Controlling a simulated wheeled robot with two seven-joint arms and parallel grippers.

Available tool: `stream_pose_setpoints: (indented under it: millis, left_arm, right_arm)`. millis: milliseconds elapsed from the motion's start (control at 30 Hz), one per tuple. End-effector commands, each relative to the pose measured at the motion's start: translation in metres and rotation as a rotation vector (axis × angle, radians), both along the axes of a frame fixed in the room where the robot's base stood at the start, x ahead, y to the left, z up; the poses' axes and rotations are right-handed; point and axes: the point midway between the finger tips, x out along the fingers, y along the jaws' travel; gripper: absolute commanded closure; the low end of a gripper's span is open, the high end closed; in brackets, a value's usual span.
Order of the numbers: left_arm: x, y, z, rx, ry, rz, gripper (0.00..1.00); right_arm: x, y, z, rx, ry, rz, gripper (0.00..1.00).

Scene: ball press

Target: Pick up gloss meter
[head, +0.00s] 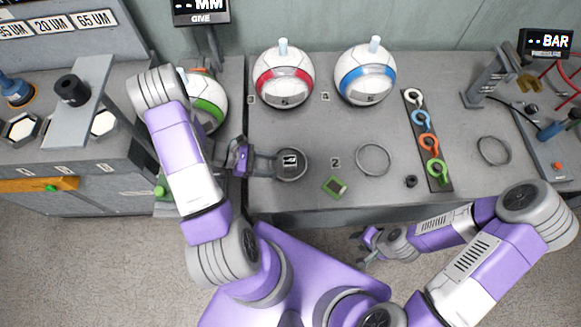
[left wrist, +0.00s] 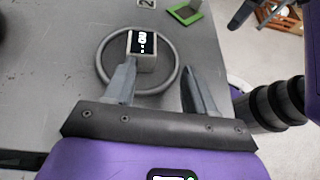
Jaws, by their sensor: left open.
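A small grey box-shaped meter (head: 290,160) with a dark display stands inside a dark ring on the table; I take it as the gloss meter. In the left wrist view the meter (left wrist: 143,60) is just beyond the left-hand finger, off the middle of the jaws. My left gripper (head: 274,165) is open and empty, its fingers reaching over the near part of the ring; its fingertips also show in the left wrist view (left wrist: 158,70). My right gripper (head: 354,248) hangs in front of the table edge, fingers apart, with nothing visible between them.
A green device (head: 335,187) lies right of the ring (left wrist: 172,81). An empty ring (head: 373,160) is further right. Red (head: 283,78) and blue (head: 365,75) striped balls stand behind; a green-striped ball (head: 207,102) is partly behind my left arm. A rack of colored hooks (head: 428,140) is at right.

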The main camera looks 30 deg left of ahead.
Motion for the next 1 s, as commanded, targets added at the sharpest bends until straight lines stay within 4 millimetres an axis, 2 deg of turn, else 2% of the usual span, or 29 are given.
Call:
stream_pose_setpoints:
  millis: [67,167,700,1000]
  left_arm:
    - [0.009,0.013,0.0,-0.031,-0.02,0.07,0.45]
    - [0.016,0.016,0.002,-0.055,-0.033,0.109,0.45]
    - [0.046,-0.036,-0.028,-0.059,-0.032,0.111,0.45]
    - [0.049,-0.039,-0.028,-0.057,-0.033,0.111,0.45]
  right_arm:
    - [0.0,0.0,-0.008,0.0,0.0,0.0,0.63]
    - [0.0,0.0,-0.01,0.0,0.0,0.0,0.63]
    - [0.0,0.0,-0.023,0.0,-0.001,0.0,0.63]
    - [0.0,0.0,-0.023,0.0,0.0,0.0,0.63]
